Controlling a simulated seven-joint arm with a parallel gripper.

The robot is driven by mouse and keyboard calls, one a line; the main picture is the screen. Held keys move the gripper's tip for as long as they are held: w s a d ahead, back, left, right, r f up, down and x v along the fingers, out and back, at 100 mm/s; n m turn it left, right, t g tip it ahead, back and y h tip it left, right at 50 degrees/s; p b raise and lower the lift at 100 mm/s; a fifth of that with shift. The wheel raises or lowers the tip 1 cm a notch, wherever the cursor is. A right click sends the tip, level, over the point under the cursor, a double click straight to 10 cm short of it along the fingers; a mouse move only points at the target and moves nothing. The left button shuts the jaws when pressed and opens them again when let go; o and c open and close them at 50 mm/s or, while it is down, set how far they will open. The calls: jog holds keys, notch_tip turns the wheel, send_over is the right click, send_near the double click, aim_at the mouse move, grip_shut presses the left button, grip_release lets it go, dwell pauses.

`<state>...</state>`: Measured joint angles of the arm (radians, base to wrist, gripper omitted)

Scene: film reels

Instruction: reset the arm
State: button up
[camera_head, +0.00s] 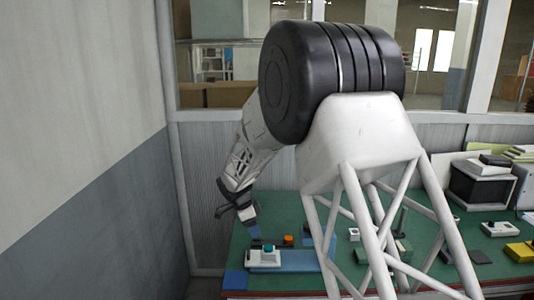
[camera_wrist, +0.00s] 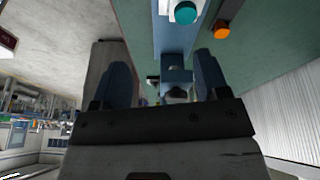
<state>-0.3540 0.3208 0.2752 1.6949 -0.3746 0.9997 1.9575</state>
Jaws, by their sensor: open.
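My gripper (camera_head: 253,229) hangs over the left end of the green table, just above and behind a blue base. Its two blue fingers are spread apart in the wrist view (camera_wrist: 165,72), and nothing is held between them. A small blue and dark part shows in the gap, apart from the fingers as far as I can tell. The blue base (camera_head: 295,262) carries a white box with a teal button (camera_head: 268,249); the button also shows in the wrist view (camera_wrist: 185,12). An orange button (camera_head: 288,240) is beside it. I cannot make out any film reel.
The green table (camera_head: 240,262) extends right behind my arm, which hides part of it. A black box (camera_head: 480,186), a white switch box (camera_head: 500,229) and a yellow block (camera_head: 521,252) are at the right. A wall (camera_head: 90,150) stands close on the left.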

jog(key=s+d+r+n+t+y, duration=0.1)
jog(key=s+d+r+n, duration=0.3)
jog(key=s+d+r, duration=0.65)
jog(key=s+d+r+n+y, duration=0.1)
jog(key=s+d+r+n, duration=0.45)
jog(key=s, duration=0.75)
jog(key=s+d+r+n, duration=0.1)
jog(key=s+d+n, duration=0.2)
jog(key=s, duration=1)
jog(key=s+d+r+n+t+y, duration=0.1)
jog(key=s+d+n, duration=0.2)
jog(key=s, duration=0.9)
jog(key=shift+s+d+r+t+y, duration=0.25)
jog(key=shift+s+d+t+y, duration=0.1)
jog(key=shift+d, duration=0.5)
